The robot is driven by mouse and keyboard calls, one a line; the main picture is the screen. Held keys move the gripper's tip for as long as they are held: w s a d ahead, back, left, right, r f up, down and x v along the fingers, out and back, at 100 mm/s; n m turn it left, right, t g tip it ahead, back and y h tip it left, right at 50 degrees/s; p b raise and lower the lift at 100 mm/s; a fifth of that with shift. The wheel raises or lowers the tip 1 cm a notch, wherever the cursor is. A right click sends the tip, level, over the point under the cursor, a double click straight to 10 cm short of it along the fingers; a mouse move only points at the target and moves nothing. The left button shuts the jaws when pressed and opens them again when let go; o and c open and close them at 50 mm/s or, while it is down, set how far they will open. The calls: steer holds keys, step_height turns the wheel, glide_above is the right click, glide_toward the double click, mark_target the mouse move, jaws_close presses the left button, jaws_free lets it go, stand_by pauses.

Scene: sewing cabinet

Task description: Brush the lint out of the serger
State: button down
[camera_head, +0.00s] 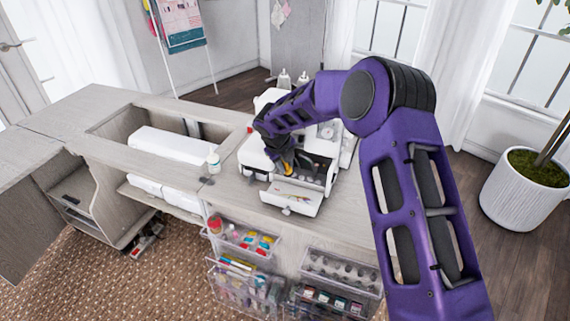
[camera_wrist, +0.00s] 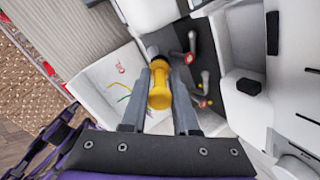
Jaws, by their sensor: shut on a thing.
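The white serger (camera_head: 254,158) stands on the cabinet top, with its front cover (camera_head: 290,196) folded down open. In the wrist view, the open cover (camera_wrist: 108,92) shows printed coloured thread lines. Beside it is the serger's open interior, with grey levers bearing red and yellow dots (camera_wrist: 204,88). My gripper (camera_head: 287,160) is at the opening, above the cover. It is shut on a yellow-handled tool, likely the brush (camera_wrist: 159,92), which sits between the two fingers in the wrist view. The tool's far end is hidden, and I cannot make out lint.
A white machine (camera_head: 170,147) lies in the cabinet's recess. Clear bins (camera_head: 340,270) of supplies hang on the cabinet front. A potted plant (camera_head: 525,190) stands right.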

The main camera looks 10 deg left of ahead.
steer(key=shift+d, duration=0.1)
steer(key=shift+s+d+p, duration=0.2)
steer(key=shift+d+p, duration=0.1)
steer(key=shift+d, duration=0.6)
steer(key=shift+d, duration=0.1)
steer(key=shift+s+d+f+p, duration=0.1)
steer(key=shift+d+p, duration=0.05)
steer(key=shift+d, duration=0.35)
steer(key=shift+s+d+f+p, duration=0.1)
steer(key=shift+d+p, duration=0.05)
steer(key=shift+d, duration=0.3)
steer(key=shift+d+r, duration=0.1)
steer(key=shift+d, duration=0.05)
steer(key=shift+s+d+p, duration=0.2)
steer(key=shift+d+p, duration=0.1)
steer(key=shift+d, duration=0.6)
steer(key=shift+d, duration=0.15)
steer(key=shift+s+d, duration=0.2)
steer(key=shift+d, duration=0.7)
